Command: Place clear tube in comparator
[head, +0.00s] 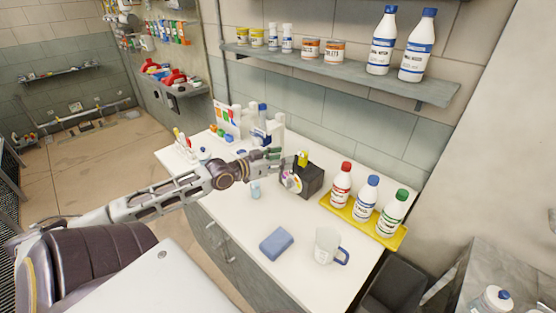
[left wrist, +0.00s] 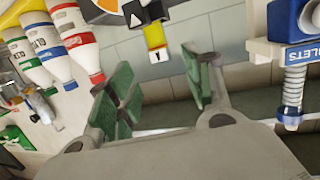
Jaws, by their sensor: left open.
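The comparator (head: 312,182) is a black box with a coloured disc on its front, standing on the white counter. Part of it shows at the top edge of the left wrist view (left wrist: 128,8). A yellow-topped piece (head: 302,158) stands up from its top; the left wrist view shows its yellow label with a dark mark (left wrist: 156,42). I cannot tell whether it is the clear tube. A small pale, see-through vessel (head: 255,189) stands on the counter left of the comparator. My left gripper (head: 279,158) is open and empty beside the comparator's top, apart from the yellow piece.
A yellow tray (head: 330,203) with red-, blue- and green-capped bottles stands right of the comparator. A blue sponge (head: 276,243) and a mug (head: 327,246) are in front. A blue and white tablet dispenser (left wrist: 292,50) is near my gripper. A shelf (head: 400,82) hangs above.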

